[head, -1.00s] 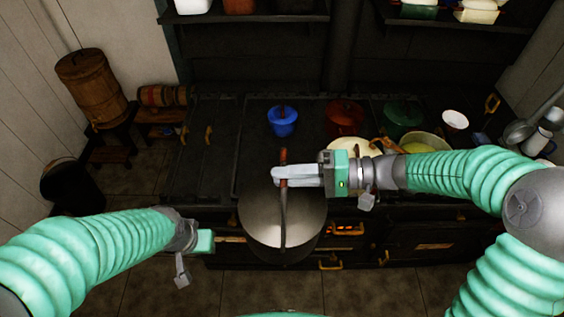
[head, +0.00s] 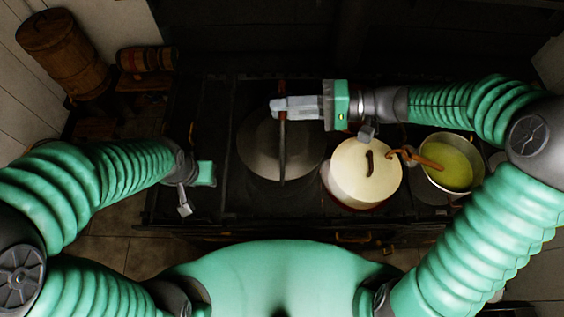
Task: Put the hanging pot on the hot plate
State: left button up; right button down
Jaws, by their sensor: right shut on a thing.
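The grey metal pot (head: 262,150) is over the dark stove top (head: 235,196), left of the cream pot. I cannot tell whether the pot's base touches the stove. A separate hot plate cannot be made out under the pot. My left gripper (head: 205,174) is at the stove's left, apart from the pot. Its fingers are not clear enough to tell open from shut.
A cream lidded pot (head: 362,172) stands close to the right of the grey pot. Beyond it is an open pan (head: 450,163) with yellow-green contents and a wooden spoon.

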jog(key=shift+w, duration=0.15)
jog(key=f+p, duration=0.1)
jog(key=f, duration=0.3)
jog(key=f+p, duration=0.1)
jog(key=f, duration=0.4)
jog(key=shift+a+f, duration=0.2)
jog(key=shift+f, duration=0.05)
jog(key=shift+w+d+f, duration=0.1)
jog(key=shift+d+f, duration=0.05)
jog(key=shift+f, duration=0.1)
jog(key=c, duration=1.4)
grip_release()
